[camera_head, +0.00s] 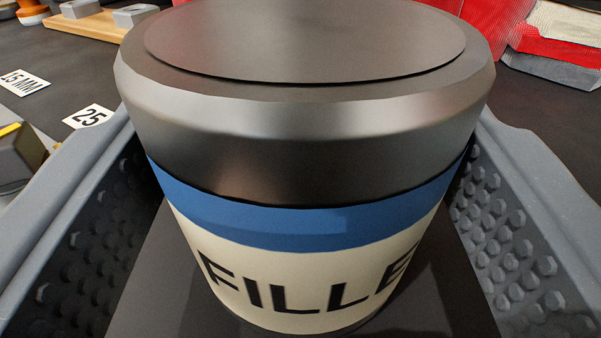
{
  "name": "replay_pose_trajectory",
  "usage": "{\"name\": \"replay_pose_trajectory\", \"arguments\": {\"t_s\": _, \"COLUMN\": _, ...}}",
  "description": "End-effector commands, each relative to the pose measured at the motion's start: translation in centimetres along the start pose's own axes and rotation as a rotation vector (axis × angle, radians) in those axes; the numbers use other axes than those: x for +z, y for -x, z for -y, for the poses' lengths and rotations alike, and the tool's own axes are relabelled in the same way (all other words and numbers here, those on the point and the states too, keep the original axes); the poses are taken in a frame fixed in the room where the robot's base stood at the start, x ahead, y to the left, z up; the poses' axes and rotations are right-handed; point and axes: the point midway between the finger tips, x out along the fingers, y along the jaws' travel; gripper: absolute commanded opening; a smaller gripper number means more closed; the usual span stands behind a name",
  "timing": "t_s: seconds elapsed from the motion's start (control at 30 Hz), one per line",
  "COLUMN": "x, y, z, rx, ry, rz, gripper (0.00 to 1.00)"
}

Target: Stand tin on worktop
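The tin (310,230) fills the middle of the view, upright. It has a dark metal lid, a blue band and a cream label with black letters reading "FILLE", the rest cut off round the side. My gripper (310,190) has one grey studded finger on each side of the tin. Both fingers look close against its sides, and the tin sits between them. The dark worktop (70,75) spreads behind it. The tin's base is low in the view, over a dark surface; I cannot tell whether it touches it.
Two white labels, one reading "15 MM" (24,82) and one "25" (88,116), lie at left. A dark block with a yellow edge (20,155) is at the left edge. A wooden board (85,26) stands at back left. Red and grey items (545,45) lie at back right.

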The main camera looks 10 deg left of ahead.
Motion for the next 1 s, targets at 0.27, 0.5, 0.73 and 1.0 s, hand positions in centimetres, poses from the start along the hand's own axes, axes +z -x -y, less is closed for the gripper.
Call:
{"name": "replay_pose_trajectory", "arguments": {"t_s": 0.27, "x": 0.1, "y": 0.0, "z": 0.0, "rx": 0.000, "ry": 0.000, "rz": -0.001, "gripper": 0.72}}
{"name": "replay_pose_trajectory", "arguments": {"t_s": 0.5, "x": 0.1, "y": 0.0, "z": 0.0, "rx": 0.000, "ry": -0.001, "rz": 0.000, "gripper": 0.83}}
{"name": "replay_pose_trajectory", "arguments": {"t_s": 0.73, "x": -0.2, "y": 0.4, "z": 0.1, "rx": 0.000, "ry": 0.000, "rz": 0.000, "gripper": 0.83}}
{"name": "replay_pose_trajectory", "arguments": {"t_s": 1.0, "x": -0.2, "y": 3.5, "z": 0.1, "rx": -0.001, "ry": -0.001, "rz": 0.001, "gripper": 0.83}}
